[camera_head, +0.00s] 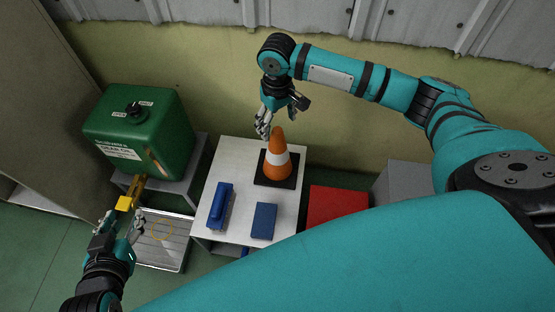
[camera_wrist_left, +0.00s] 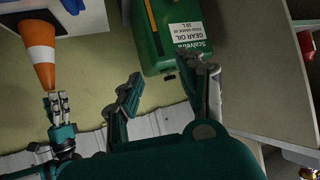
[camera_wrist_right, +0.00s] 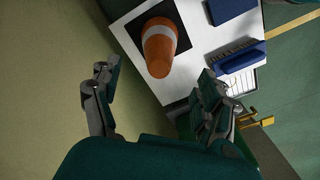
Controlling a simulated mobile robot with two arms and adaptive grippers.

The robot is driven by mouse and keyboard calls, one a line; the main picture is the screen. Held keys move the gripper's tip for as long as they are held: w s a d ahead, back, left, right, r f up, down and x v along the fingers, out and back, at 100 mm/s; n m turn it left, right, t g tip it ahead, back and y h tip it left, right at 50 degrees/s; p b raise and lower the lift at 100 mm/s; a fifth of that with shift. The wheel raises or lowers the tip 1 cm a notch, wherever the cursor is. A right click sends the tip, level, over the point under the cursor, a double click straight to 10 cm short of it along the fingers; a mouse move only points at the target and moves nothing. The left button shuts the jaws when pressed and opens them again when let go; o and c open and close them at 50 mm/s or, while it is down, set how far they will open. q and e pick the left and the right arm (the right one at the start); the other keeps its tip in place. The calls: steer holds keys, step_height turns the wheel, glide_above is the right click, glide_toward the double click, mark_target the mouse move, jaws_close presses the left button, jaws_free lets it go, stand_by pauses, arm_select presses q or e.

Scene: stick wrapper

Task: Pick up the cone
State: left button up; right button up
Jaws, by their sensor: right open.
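The orange cone (camera_head: 278,153) with a white band and a black square base (camera_head: 290,183) stands upright on a white table (camera_head: 236,158). My right gripper (camera_head: 264,135) is open and empty, just behind and left of the cone's tip in the head view. In the right wrist view the cone (camera_wrist_right: 158,48) lies ahead, between and beyond the open fingers (camera_wrist_right: 155,88). My left gripper (camera_head: 130,222) is empty and open, low at the left, beside a yellow tap. In the left wrist view its fingers (camera_wrist_left: 172,80) are apart, and the cone (camera_wrist_left: 40,50) shows at the upper left.
A green gear oil container (camera_head: 150,130) with a yellow tap (camera_head: 130,197) stands left, above a metal tray (camera_head: 165,250). A red box (camera_head: 337,205) is right of the table.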

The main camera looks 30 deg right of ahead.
mark_target(277, 130)
step_height(277, 130, down, 3)
steer(key=shift+f+b, duration=0.2)
steer(key=shift+b, duration=0.35)
steer(key=shift+f, duration=0.4)
step_height(277, 130, down, 2)
steer(key=shift+f+b, duration=0.1)
steer(key=shift+b, duration=0.8)
step_height(277, 130, down, 2)
steer(key=shift+f+b, duration=0.15)
steer(key=shift+b, duration=0.45)
arm_select(q)
steer(key=w+d+r+t+h, duration=0.1)
steer(key=r+t+h, duration=0.1)
steer(key=r+t, duration=0.3)
steer(key=w+d+r+t+h, duration=0.1)
steer(key=r+t, duration=0.5)
steer(key=r, duration=0.6)
steer(key=shift+w+d+r+m+t+h, duration=0.15)
steer(key=shift+d+r+m+t+h, duration=0.15)
steer(key=shift+d+h, duration=0.25)
arm_select(e)
steer(key=shift+c, duration=0.3)
jaws_close()
